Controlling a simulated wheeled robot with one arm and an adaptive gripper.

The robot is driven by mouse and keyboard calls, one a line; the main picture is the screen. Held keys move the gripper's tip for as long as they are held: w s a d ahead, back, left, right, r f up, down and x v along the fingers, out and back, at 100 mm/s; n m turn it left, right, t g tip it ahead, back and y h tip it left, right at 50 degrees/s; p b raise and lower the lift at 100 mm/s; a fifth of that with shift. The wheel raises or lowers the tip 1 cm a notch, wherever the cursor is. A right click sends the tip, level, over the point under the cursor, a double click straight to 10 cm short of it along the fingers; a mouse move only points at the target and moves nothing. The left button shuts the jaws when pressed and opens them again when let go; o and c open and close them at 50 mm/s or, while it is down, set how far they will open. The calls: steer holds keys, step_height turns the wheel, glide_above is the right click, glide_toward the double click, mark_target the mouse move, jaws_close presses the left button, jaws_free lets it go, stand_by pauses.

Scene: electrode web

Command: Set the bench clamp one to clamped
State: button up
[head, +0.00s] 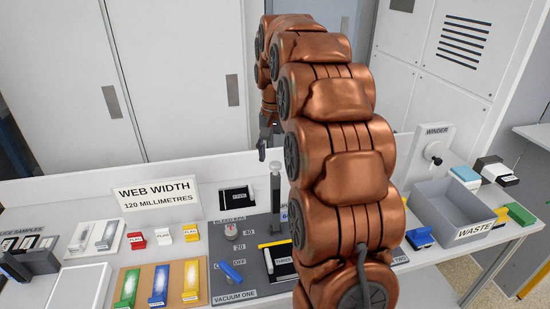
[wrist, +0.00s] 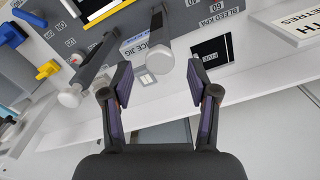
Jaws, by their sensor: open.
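No label reading bench clamp one is legible, so I cannot tell for certain which part it is. A grey upright post (head: 276,200) with a pale round top stands on the dark panel behind the yellow bar (head: 272,244). In the wrist view two grey posts with pale round ends show, one at centre (wrist: 165,62) and one at left (wrist: 72,96). My gripper (wrist: 160,86) is open and empty, its fingers either side of the centre post's lower end in the picture. Contact cannot be judged. In the head view only part of my gripper (head: 264,150) shows, above the bench's back edge.
A blue lever (head: 231,272) lies beside the VACUUM ONE label. Colour sample blocks (head: 158,286) and small flags (head: 163,236) are to the left. A grey WASTE bin (head: 440,212) and a winder (head: 434,150) are to the right. My arm hides the bench's middle.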

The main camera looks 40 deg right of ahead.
steer(key=shift+f, duration=1.05)
jaws_close()
